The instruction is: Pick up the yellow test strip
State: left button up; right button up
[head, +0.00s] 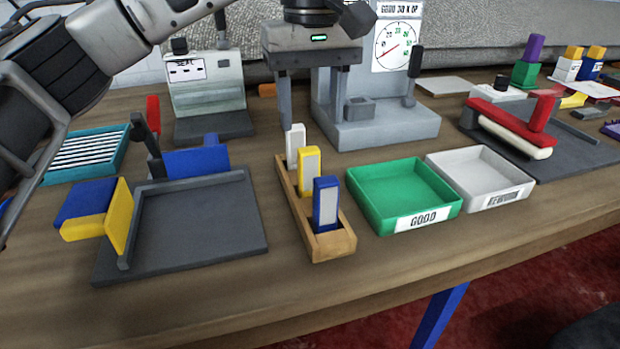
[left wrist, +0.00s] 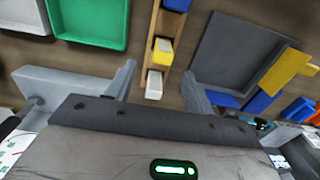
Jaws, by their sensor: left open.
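The yellow test strip (head: 309,168) has a pale face and stands upright in the middle of a wooden rack (head: 333,246). A white strip (head: 297,142) stands behind it and a blue strip (head: 326,200) in front. My left gripper (head: 312,122) points down above the rack's far end, open, with nothing visible between its fingers. In the left wrist view, the white strip (left wrist: 154,84) lies nearest the gap between the fingers (left wrist: 160,85), with the yellow strip (left wrist: 163,52) farther out. My right gripper is not in view.
A green GOOD tray (head: 372,192) and a white REWORK tray (head: 463,160) stand right of the rack. A dark fixture plate (head: 200,225) with blue and yellow blocks lies left. A grey gauge stand (head: 385,130) stands close behind my left gripper.

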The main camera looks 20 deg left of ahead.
aim_at(309, 149)
pick_arm(q)
notch_tip(309, 149, down, 4)
jog(key=shift+r, duration=0.1)
jog(key=f, duration=0.5)
jog(key=shift+s+a+b, duration=0.15)
jog(key=shift+a+b, duration=0.05)
jog(key=shift+b, duration=0.1)
jog(key=c, duration=1.1)
